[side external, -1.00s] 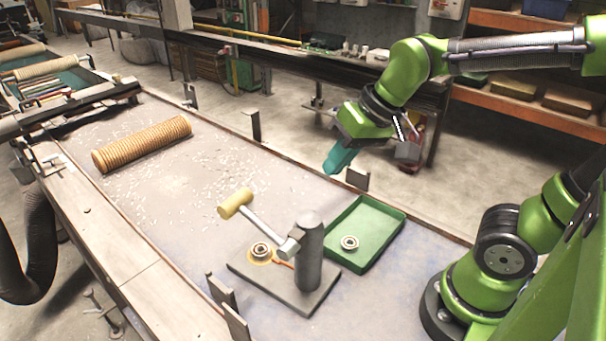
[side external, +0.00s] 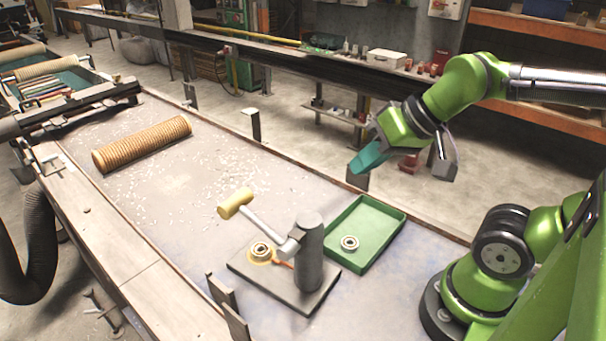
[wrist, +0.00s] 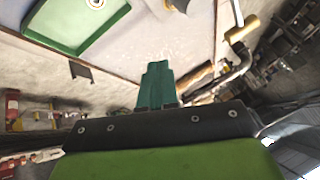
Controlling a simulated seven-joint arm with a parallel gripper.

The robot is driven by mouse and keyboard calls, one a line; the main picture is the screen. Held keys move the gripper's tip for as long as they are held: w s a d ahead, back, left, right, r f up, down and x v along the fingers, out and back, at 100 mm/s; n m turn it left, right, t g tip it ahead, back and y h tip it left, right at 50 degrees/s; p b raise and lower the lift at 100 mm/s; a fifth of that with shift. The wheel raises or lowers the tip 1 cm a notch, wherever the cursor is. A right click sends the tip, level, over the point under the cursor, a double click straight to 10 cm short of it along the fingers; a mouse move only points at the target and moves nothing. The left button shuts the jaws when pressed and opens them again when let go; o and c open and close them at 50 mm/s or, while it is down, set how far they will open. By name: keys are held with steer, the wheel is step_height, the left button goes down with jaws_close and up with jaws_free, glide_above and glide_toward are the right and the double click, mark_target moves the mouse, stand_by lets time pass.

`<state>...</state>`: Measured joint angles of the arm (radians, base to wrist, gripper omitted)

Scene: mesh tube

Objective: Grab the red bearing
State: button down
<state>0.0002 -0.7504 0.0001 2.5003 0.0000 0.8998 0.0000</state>
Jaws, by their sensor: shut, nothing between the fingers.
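No bearing looks clearly red. One metallic bearing (side external: 349,243) lies in the green tray (side external: 398,211); it also shows at the top edge of the wrist view (wrist: 95,3). Another bearing (side external: 261,250), with an orange-yellow ring around it, sits on the grey base plate (side external: 312,299) of the post stand. My gripper (side external: 356,166) has teal fingers, shut and empty, in the air behind the tray near the table's far edge. The closed fingers also show in the wrist view (wrist: 157,68).
A ribbed brown roll (side external: 142,144) lies at the far left. Upright metal brackets (side external: 358,180) line the table edges. White chips litter the middle.

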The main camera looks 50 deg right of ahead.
steer(key=c, duration=1.8)
jaws_free()
steer(key=shift+c, duration=0.2)
steer(key=o, duration=1.3)
steer(key=shift+c, duration=0.2)
steer(key=m+g+y, duration=0.2)
steer(key=m+g, duration=0.3)
steer(key=m, duration=1.7)
glide_above(265, 248)
steer(key=d, duration=0.2)
steer(key=f, duration=1.7)
steer(key=shift+s+d, duration=0.1)
steer(key=shift+s, duration=0.3)
steer(key=shift+t, duration=0.3)
steer(key=shift+s+x, duration=0.15)
steer(key=shift+x, duration=1.25)
steer(key=shift+s+x, duration=0.15)
steer(key=shift+x, duration=1.25)
